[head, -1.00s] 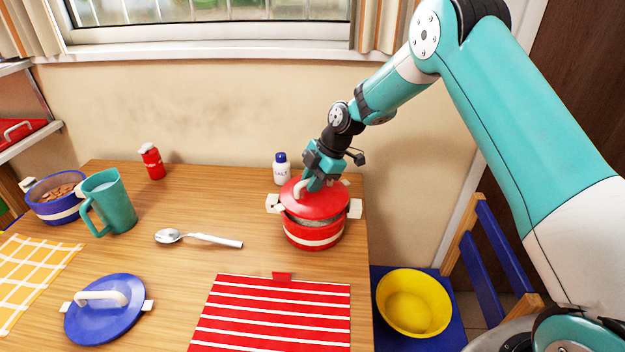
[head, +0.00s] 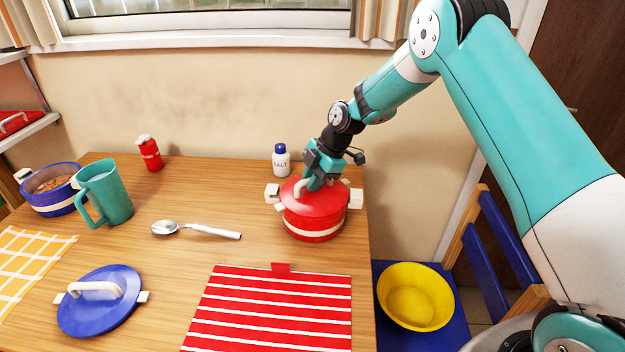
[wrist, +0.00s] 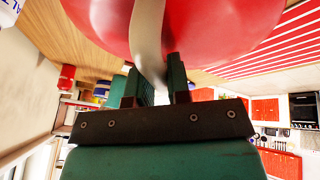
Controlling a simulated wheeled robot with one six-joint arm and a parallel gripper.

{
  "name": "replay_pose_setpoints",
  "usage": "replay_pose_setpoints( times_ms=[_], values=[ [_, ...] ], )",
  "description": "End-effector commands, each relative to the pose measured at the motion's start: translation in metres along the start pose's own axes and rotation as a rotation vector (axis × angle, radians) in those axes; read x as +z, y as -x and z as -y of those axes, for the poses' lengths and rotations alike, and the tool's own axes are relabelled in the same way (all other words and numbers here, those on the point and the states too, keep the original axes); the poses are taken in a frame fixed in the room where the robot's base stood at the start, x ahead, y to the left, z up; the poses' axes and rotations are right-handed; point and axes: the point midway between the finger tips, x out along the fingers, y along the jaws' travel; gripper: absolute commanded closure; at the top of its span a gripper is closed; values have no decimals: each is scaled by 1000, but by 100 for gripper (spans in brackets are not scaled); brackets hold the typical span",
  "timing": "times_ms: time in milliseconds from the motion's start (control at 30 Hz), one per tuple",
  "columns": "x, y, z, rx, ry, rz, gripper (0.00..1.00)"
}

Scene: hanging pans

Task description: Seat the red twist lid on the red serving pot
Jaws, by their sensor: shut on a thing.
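The red twist lid (head: 325,199) lies over the mouth of the red serving pot (head: 314,222) at the table's right side. No gap shows between lid and rim from the head. I cannot tell whether the lid's tabs are lined up with the pot's cream side handles. My gripper (head: 311,187) is above the lid, shut on its cream arched handle. In the wrist view the fingers (wrist: 162,82) are on either side of the lid's handle (wrist: 148,38), with the red lid (wrist: 215,30) beyond. The pot's inside is hidden.
A salt bottle (head: 281,160) stands just behind the pot. A red striped mat (head: 270,310) lies in front. A spoon (head: 195,230), teal mug (head: 106,192), blue pot (head: 50,190), blue lid (head: 98,303) and red bottle (head: 149,154) are to the left. A yellow bowl (head: 415,297) sits right of the table.

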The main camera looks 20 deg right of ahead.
Motion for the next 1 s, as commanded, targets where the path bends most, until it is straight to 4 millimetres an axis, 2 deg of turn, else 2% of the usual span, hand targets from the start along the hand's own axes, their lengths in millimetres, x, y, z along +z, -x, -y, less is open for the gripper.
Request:
replay_pose_setpoints(
  times_ms=[133, 167, 267, 300, 533, 667, 767, 1000],
  values=[
    [0, 0, 0, 1, 0, 0, 100],
    [0, 0, 0, 1, 0, 0, 78],
    [0, 0, 0, 1, 0, 0, 55],
    [0, 0, 0, 1, 0, 0, 53],
    [0, 0, 0, 0, 0, 0, 53],
    [0, 8, 0, 2, 0, 1, 53],
    [1, 23, -1, 4, 0, 1, 53],
    [2, 82, -1, 7, 0, 2, 53]
  ],
)
